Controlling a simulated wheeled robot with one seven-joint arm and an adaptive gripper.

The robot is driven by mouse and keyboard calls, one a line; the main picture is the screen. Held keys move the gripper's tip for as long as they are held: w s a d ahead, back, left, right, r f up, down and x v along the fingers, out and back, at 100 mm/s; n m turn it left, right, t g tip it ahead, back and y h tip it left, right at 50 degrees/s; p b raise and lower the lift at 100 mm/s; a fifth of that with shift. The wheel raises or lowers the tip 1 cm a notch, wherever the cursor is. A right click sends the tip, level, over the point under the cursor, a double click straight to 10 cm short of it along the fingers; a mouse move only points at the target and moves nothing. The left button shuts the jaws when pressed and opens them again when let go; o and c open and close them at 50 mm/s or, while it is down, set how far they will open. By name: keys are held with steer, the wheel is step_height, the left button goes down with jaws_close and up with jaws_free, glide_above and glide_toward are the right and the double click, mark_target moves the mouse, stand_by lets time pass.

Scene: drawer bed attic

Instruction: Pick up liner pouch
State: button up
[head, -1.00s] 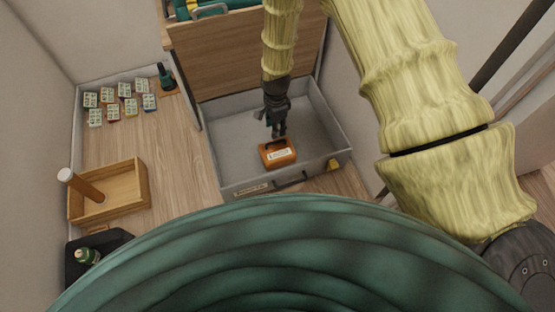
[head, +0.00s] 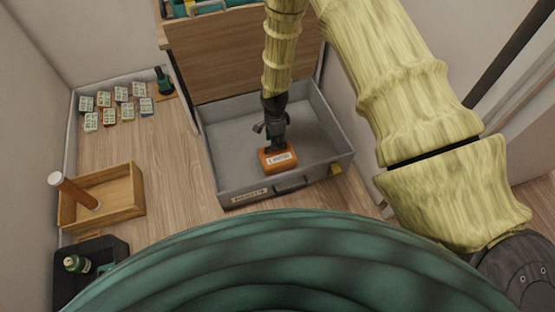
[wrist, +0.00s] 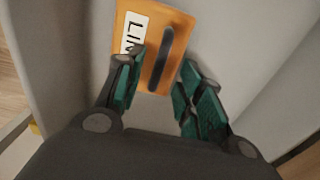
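The liner pouch (head: 279,162) is an orange case with a white label and a dark handle. It lies in the grey drawer (head: 234,178), towards the drawer's front. In the wrist view the pouch (wrist: 182,27) shows part of its label, and its dark handle lies between my fingers. My gripper (head: 275,146) is right over the pouch in the head view. Its two teal-padded fingers (wrist: 158,88) stand apart in the wrist view, one on each side of the handle. I cannot tell whether a fingertip touches the pouch.
To the left are a wooden box (head: 130,208) with a brown cylinder, a black bin (head: 110,250) with a green bottle, and several small packets (head: 105,105). A wooden cabinet panel (head: 240,55) rises behind.

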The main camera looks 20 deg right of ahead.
mark_target(277, 156)
steer(key=shift+f+b, duration=0.6)
steer(key=shift+f, duration=1)
steer(key=shift+d, duration=0.1)
jaws_close()
